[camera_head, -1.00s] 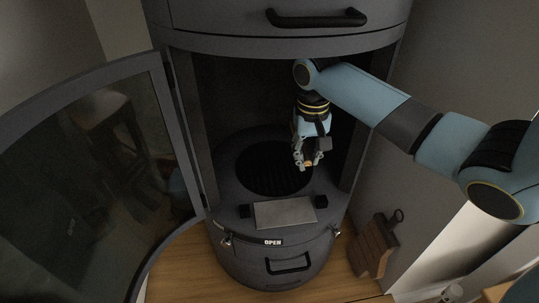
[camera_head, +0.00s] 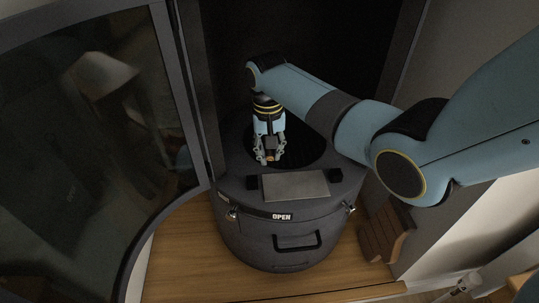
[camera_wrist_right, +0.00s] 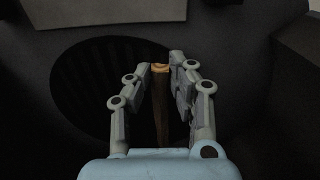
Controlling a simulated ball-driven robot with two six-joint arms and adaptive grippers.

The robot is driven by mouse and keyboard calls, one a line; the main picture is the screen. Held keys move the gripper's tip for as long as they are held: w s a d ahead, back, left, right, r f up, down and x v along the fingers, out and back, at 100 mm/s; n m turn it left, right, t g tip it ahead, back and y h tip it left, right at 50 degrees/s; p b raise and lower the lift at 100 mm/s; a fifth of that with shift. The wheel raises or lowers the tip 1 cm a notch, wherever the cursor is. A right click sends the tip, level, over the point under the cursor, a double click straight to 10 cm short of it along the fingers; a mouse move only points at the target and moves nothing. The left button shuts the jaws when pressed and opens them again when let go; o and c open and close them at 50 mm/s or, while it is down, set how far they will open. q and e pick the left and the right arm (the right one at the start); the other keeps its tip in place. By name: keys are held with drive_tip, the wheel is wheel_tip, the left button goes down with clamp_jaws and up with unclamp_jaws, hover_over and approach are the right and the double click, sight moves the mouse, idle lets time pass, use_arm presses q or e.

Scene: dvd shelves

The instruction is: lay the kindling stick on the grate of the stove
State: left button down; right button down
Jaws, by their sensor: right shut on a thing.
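The stove (camera_head: 285,233) stands in front of me with its glass door (camera_head: 95,130) swung open to the left. Its round, dark slatted grate (camera_head: 312,150) lies inside the opening, partly hidden by my right arm. My right gripper (camera_head: 270,160) is inside the stove over the grate, pointing down. It is shut on the kindling stick (camera_wrist_right: 161,98), a brown stick with a pale end, seen between the fingers in the wrist view. The head view shows only the stick's small pale end (camera_head: 270,156). I cannot tell whether the stick touches the grate. My left gripper is not in view.
A flat grey plate (camera_head: 296,186) lies on the stove's front ledge between two small dark blocks. The door frame is to the left of my right arm and the stove's side wall to its right.

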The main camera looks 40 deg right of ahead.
drive_tip(key=shift+f, duration=0.1)
drive_tip(key=c, duration=1.2)
unclamp_jaws()
wheel_tip(320, 180, up, 12)
drive_tip(key=p, duration=0.5)
drive_tip(key=shift+w+a+r, duration=0.1)
drive_tip(key=shift+a+r, duration=0.05)
drive_tip(key=shift+r, duration=0.05)
